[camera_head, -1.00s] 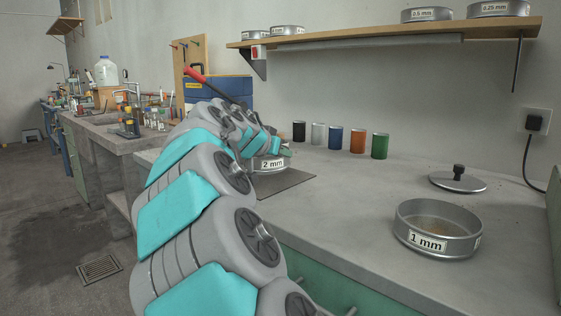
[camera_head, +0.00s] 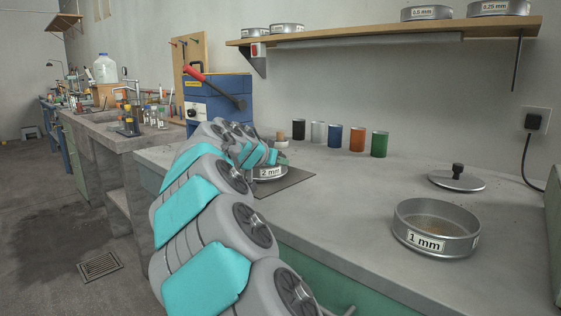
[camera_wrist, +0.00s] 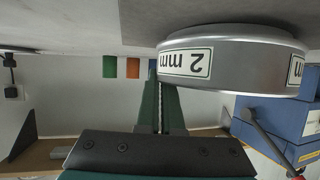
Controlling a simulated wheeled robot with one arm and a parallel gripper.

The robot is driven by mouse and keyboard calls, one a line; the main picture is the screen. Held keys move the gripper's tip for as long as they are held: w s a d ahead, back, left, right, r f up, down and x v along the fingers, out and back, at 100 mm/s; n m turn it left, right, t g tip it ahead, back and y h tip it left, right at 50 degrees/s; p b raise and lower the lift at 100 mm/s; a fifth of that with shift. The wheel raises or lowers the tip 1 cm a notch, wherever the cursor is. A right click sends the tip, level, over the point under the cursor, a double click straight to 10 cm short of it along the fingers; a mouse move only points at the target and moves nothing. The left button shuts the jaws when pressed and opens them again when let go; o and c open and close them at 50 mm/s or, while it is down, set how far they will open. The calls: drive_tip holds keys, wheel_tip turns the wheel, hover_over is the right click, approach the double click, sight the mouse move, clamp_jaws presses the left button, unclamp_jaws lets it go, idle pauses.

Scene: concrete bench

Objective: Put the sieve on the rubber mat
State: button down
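The sieve (camera_head: 268,173) is a round metal one labelled "2 mm". It is over the left part of the dark, flat rubber mat (camera_head: 295,179) on the bench; I cannot tell if its base touches the mat. In the wrist view, which is upside down, the sieve (camera_wrist: 240,65) fills the upper right, close to the surface and roughly level. My gripper (camera_wrist: 160,88) has its two fingers close together at the sieve's edge, shut on its wall. In the head view my gripper (camera_head: 277,157) is partly hidden by my arm, which also covers the sieve's left side.
A "1 mm" sieve (camera_head: 437,228) and a knobbed lid (camera_head: 457,179) stand on the right. Several coloured cylinders, such as a green one (camera_head: 379,144), line the wall. A blue box with a red-handled lever (camera_head: 219,98) stands behind my arm. The bench between is clear.

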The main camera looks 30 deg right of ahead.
drive_tip(key=c, duration=1.5)
unclamp_jaws()
drive_tip(key=shift+f, duration=0.1)
drive_tip(key=o, duration=0.4)
drive_tip(key=shift+r, duration=0.25)
drive_tip(key=b+v, duration=0.1)
drive_tip(key=v, duration=1.1)
